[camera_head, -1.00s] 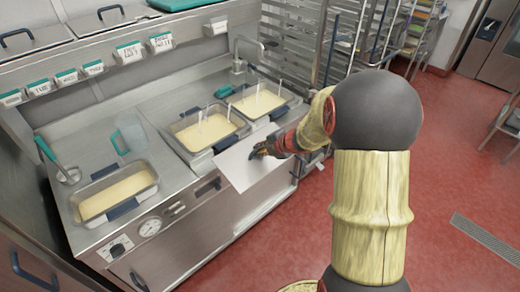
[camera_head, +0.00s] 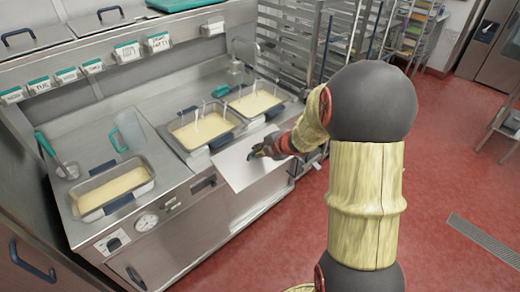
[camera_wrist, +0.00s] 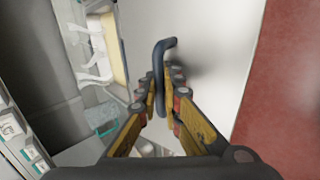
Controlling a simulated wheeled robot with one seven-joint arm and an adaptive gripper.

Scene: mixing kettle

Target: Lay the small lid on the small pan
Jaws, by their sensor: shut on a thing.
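My gripper (camera_head: 257,152) is shut on the dark bar handle (camera_wrist: 160,75) of a flat, pale grey lid (camera_head: 240,170). The lid is held tilted in front of the counter's front edge, beside the middle pan (camera_head: 200,130). In the wrist view the lid (camera_wrist: 210,60) fills much of the picture behind the fingers (camera_wrist: 163,95). Three pans of pale yellow filling sit in the counter: a left pan (camera_head: 113,188), the middle pan and a right pan (camera_head: 256,103). White sticks stand in the middle and right pans. I cannot tell by name which is the small pan.
A clear jug with a teal handle (camera_head: 128,133) and a teal-handled ladle (camera_head: 50,150) stand behind the left pan. A tap (camera_head: 237,60) rises at the back. A metal rack (camera_head: 310,50) stands right of the counter. Red floor (camera_head: 440,180) is open at right.

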